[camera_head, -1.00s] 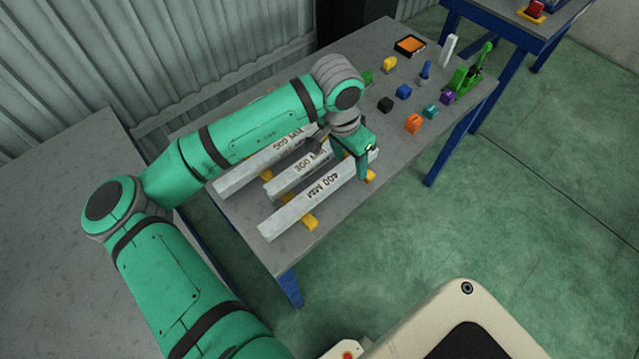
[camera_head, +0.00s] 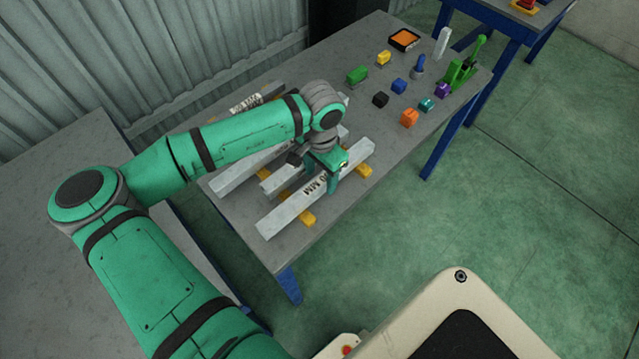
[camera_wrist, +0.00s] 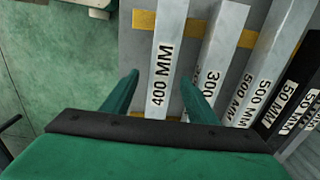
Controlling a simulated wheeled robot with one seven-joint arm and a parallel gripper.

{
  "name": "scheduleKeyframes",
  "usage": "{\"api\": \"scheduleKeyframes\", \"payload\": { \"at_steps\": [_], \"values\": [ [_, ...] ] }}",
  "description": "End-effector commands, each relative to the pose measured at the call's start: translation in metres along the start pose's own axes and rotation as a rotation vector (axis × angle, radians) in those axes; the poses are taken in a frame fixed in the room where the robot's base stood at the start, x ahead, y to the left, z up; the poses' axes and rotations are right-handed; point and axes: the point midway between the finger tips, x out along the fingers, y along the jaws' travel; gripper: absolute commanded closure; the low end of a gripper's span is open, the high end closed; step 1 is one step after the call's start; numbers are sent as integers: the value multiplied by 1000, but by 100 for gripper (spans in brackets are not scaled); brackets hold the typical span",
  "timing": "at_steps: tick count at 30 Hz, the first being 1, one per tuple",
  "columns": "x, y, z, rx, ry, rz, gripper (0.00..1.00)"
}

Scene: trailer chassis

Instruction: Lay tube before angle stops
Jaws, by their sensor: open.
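A light grey square tube labelled 400 MM (camera_head: 282,216) lies nearest the table's front edge, on yellow supports. It also shows in the wrist view (camera_wrist: 167,45). My gripper (camera_head: 322,183) is open over its middle, near the label. In the wrist view my gripper's fingers (camera_wrist: 160,82) appear on either side of this tube, apart from it on the left. A shorter tube labelled 300 (camera_wrist: 221,50) lies next to it, partly behind my gripper in the head view. A 500 MM tube (camera_wrist: 275,55) lies beyond. I cannot make out any angle stops.
More tubes, including dark ones labelled 50 MM (camera_wrist: 292,95), lie farther back. Several coloured blocks, such as an orange one (camera_head: 409,118) and a green one (camera_head: 357,74), stand on the table's right part with a green clamp-like device (camera_head: 463,70). Another blue-legged table (camera_head: 490,20) stands behind.

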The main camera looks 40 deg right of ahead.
Motion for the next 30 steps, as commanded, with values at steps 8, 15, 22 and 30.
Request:
{"api": "scheduleKeyframes", "payload": {
  "at_steps": [8,15,22,30],
  "values": [
    [29,-2,2,-1,-1,-1,47],
    [31,-2,2,-1,0,-1,47],
    [30,-2,2,-1,0,-1,99],
    [30,-2,1,-1,2,-2,100]
  ]
}}
